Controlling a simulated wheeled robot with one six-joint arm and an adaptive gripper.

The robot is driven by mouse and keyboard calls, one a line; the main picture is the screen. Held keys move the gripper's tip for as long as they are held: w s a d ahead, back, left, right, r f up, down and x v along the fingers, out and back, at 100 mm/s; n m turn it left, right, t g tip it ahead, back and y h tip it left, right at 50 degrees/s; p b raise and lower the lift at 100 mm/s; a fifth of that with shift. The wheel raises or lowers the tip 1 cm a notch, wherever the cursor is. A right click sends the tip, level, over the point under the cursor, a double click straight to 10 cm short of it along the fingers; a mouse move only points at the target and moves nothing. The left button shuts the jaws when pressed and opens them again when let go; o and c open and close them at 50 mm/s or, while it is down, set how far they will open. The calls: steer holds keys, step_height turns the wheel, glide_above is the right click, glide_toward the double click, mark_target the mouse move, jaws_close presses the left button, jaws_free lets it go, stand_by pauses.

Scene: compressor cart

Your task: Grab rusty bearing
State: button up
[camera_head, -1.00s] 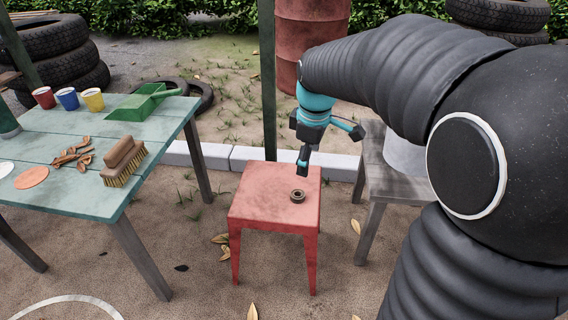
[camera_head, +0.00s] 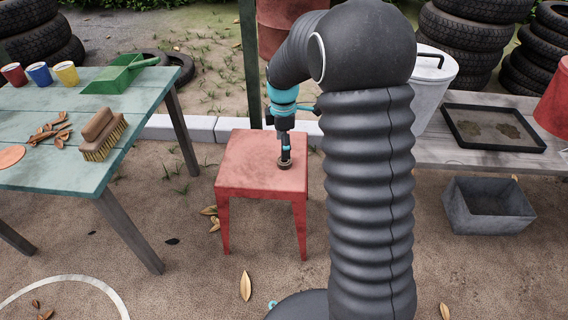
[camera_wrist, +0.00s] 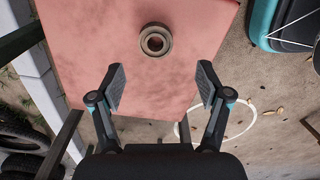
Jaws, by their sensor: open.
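The rusty bearing (camera_head: 284,164) is a small brown ring lying flat on the red stool (camera_head: 240,170), near the right side of its top. In the wrist view the bearing (camera_wrist: 156,40) lies ahead of my fingertips, roughly midway between their lines, with its hole showing. My gripper (camera_head: 285,150) points down just over the bearing in the head view and partly covers it. In the wrist view my gripper (camera_wrist: 161,85) is open, with nothing between its two pads.
A green table (camera_head: 95,172) at left holds a brush (camera_head: 103,134), a green dustpan (camera_head: 122,75), wood chips and cups. At right a grey bench (camera_head: 440,150) bears a black tray (camera_head: 492,148) and a white bucket (camera_head: 432,90). A grey bin (camera_head: 488,206) stands below.

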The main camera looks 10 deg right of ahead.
mark_target(284, 162)
steer(key=shift+w+d+f+b, duration=0.1)
steer(key=shift+w+f+b, duration=0.05)
steer(key=shift+f, duration=1.5)
steer(key=shift+w+d+f+b, duration=0.1)
steer(key=shift+w+f+b, duration=0.05)
steer(key=shift+f, duration=1.5)
steer(key=c, duration=1.3)
steer(key=shift+r, duration=0.15)
